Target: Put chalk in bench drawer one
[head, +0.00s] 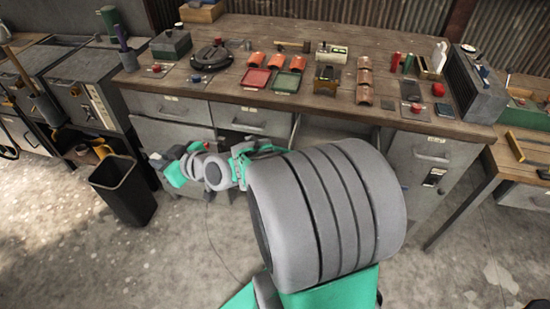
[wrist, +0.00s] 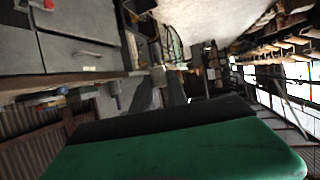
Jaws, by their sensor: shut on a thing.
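My gripper (head: 160,160) is low in front of the bench's left part, left of the drawer fronts' middle. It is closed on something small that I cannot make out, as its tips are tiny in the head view. I cannot pick out the chalk in either view. The bench (head: 225,92) has a left drawer (head: 170,107) and a middle drawer (head: 250,119), both looking shut. A right drawer (head: 432,151) is also shut. Grey fronts with a handle (wrist: 95,45) show in the wrist view. A large dark green part (wrist: 190,150) fills the bottom of the wrist view.
A black bin (head: 124,190) stands on the floor left of my gripper. The bench top holds red and green trays (head: 287,82), orange tiles (head: 298,63) and a dark round device (head: 212,57). A grey cabinet (head: 80,80) stands at left. Floor at lower left is clear.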

